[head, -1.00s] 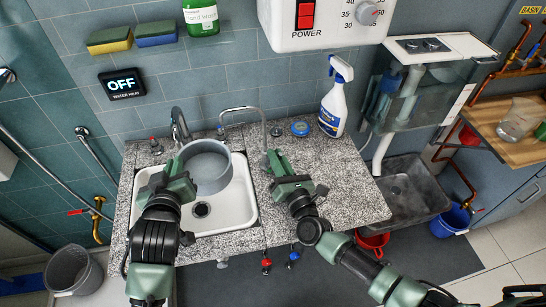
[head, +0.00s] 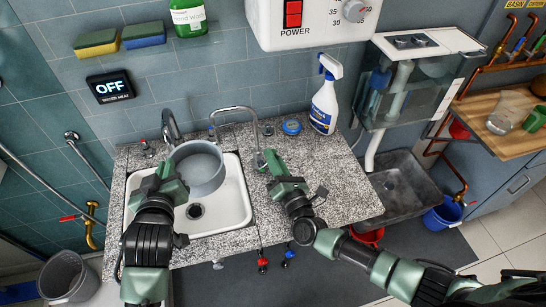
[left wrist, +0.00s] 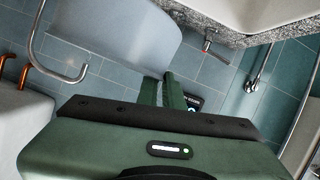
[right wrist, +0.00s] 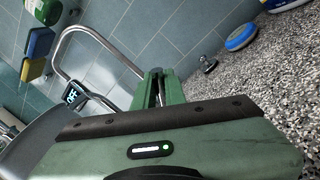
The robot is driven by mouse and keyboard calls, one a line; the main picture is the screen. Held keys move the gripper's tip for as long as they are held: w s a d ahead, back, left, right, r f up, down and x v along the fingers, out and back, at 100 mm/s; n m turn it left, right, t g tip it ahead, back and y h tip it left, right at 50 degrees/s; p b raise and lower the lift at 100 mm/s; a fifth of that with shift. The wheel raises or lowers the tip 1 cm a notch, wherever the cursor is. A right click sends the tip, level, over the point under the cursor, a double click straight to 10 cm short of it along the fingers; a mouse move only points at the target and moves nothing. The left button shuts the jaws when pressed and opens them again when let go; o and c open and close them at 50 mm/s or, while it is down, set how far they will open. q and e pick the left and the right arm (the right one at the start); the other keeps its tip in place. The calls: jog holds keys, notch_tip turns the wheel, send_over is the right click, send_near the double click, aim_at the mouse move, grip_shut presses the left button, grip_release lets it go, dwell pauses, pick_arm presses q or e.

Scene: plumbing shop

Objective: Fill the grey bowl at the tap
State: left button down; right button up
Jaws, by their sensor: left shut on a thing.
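The grey bowl (head: 203,174) is above the white sink (head: 236,211), below the end of the thin curved tap (head: 233,109). I see no water stream, and its inside looks plain grey. My left gripper (head: 172,174) is shut on the bowl's left rim; the bowl's wall also fills the upper part of the left wrist view (left wrist: 115,40). My right gripper (head: 267,160) is beside the foot of the thin tap, over the granite top. Contact with the tap is unclear.
A second, darker tap (head: 170,127) stands behind the bowl at left. A spray bottle (head: 325,102) and a blue round tin (head: 292,126) stand at the back of the granite counter (head: 335,190). The white heater box (head: 315,20) hangs above. The counter's right part is clear.

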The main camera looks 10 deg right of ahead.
jog(key=o, duration=0.4)
jog(key=shift+s, duration=0.1)
jog(key=v, duration=1.2)
